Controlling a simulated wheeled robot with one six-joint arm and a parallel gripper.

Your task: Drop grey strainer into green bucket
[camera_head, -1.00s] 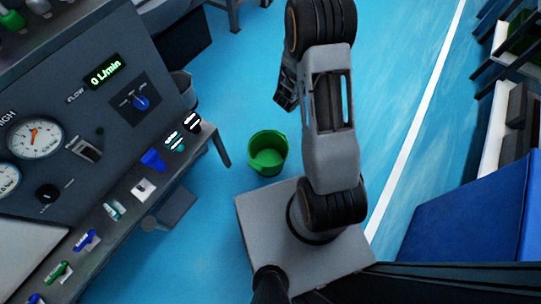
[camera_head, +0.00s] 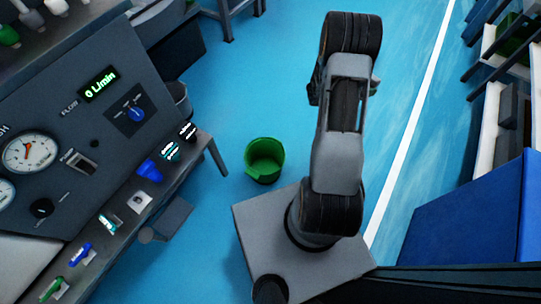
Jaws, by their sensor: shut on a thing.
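The green bucket (camera_head: 265,158) stands upright on the blue floor, just beyond my grey base and left of my arm. Its open top faces up, and I see only green inside it. My arm rises right of the bucket and bends at a dark joint near the top of the picture. Dark parts of my arm show at both sides of the upper link. My gripper's fingertips are hidden behind the arm. I cannot make out the grey strainer anywhere.
A dark test bench (camera_head: 150,185) with gauges and several small coloured parts fills the left side. A blue box (camera_head: 460,225) and shelves (camera_head: 490,120) stand on the right. The floor around the bucket's far side is clear.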

